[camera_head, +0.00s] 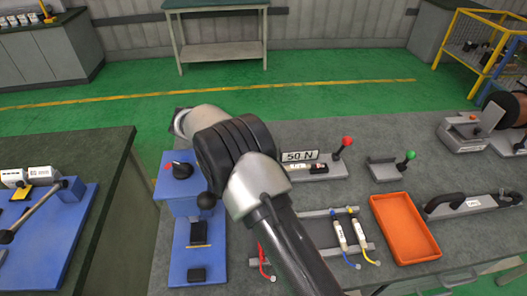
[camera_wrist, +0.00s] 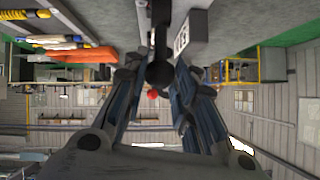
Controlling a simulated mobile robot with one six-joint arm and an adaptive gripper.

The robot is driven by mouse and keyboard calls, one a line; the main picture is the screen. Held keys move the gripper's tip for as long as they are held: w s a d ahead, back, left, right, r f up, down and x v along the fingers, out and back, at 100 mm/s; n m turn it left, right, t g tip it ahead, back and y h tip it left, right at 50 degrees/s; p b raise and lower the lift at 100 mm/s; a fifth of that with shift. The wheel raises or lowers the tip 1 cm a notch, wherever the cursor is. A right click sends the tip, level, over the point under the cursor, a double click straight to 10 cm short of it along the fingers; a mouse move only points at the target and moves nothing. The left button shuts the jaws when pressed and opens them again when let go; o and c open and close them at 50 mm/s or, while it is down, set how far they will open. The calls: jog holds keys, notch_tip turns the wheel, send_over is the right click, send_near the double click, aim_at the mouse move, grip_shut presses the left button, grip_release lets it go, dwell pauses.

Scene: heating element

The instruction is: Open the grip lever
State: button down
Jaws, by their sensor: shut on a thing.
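In the wrist view my gripper (camera_wrist: 160,82) has its two blue-grey fingers either side of a dark round knob on a thin stem, which I take to be the grip lever (camera_wrist: 160,73). The gripper is shut on it. In the head view the gripper itself and the held knob are hidden behind my arm. The 50 N block (camera_head: 300,156) stands just right of my wrist, with a red-knobbed lever (camera_head: 346,142) at its right end. The block (camera_wrist: 190,34) also shows close beside the stem in the wrist view.
A blue device (camera_head: 181,210) with a black dial stands left of my arm. A green-knobbed part (camera_head: 384,172), an orange tray (camera_head: 404,229) and a rail frame with cables (camera_head: 340,235) lie to the right. Bare grey bench (camera_head: 390,120) shows behind.

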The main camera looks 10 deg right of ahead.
jog(key=c, duration=1.3)
grip_release()
jog(key=v, duration=0.7)
jog(key=shift+a+r, duration=0.15)
jog(key=shift+a, duration=0.05)
jog(key=shift+c, duration=0.3)
